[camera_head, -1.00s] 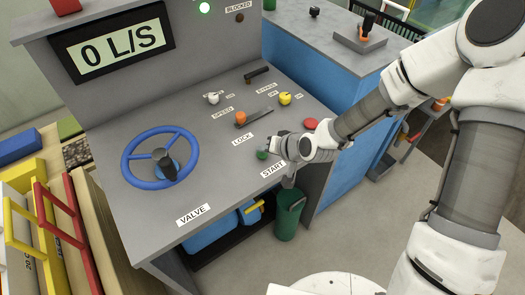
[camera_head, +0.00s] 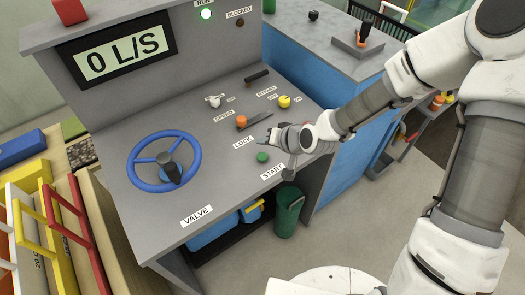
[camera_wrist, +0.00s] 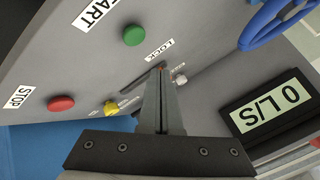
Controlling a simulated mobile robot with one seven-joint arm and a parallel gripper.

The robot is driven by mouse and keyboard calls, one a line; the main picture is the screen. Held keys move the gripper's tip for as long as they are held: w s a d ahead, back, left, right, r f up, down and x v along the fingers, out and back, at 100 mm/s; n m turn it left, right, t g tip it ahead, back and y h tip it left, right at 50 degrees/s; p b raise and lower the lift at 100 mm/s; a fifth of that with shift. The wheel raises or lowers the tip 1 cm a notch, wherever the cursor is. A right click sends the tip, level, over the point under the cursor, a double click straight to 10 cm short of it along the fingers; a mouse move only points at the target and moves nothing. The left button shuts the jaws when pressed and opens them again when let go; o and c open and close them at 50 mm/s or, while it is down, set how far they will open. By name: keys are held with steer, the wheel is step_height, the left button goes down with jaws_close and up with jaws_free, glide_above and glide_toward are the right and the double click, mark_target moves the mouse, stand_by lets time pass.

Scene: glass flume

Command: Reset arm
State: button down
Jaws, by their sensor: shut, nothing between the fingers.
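My gripper (camera_head: 268,143) is over the right part of the grey control panel (camera_head: 205,130), between the LOCK label and the green START button (camera_head: 262,157). In the wrist view my gripper's fingers (camera_wrist: 162,70) are together with nothing between them, pointing toward the LOCK label (camera_wrist: 160,50). The green button (camera_wrist: 135,35) and the red STOP button (camera_wrist: 61,103) are clear of the fingers there. In the head view my wrist hides the red button.
A blue valve wheel (camera_head: 164,161) is on the panel's left. An orange knob (camera_head: 241,121), a yellow knob (camera_head: 284,101) and a white knob (camera_head: 215,101) stand behind my gripper. The display (camera_head: 117,51) reads 0 L/S. A green bin (camera_head: 288,211) stands below the panel's right edge.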

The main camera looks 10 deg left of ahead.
step_height(320, 180, up, 2)
steer(key=shift+r+p, duration=0.2)
steer(key=shift+p, duration=0.45)
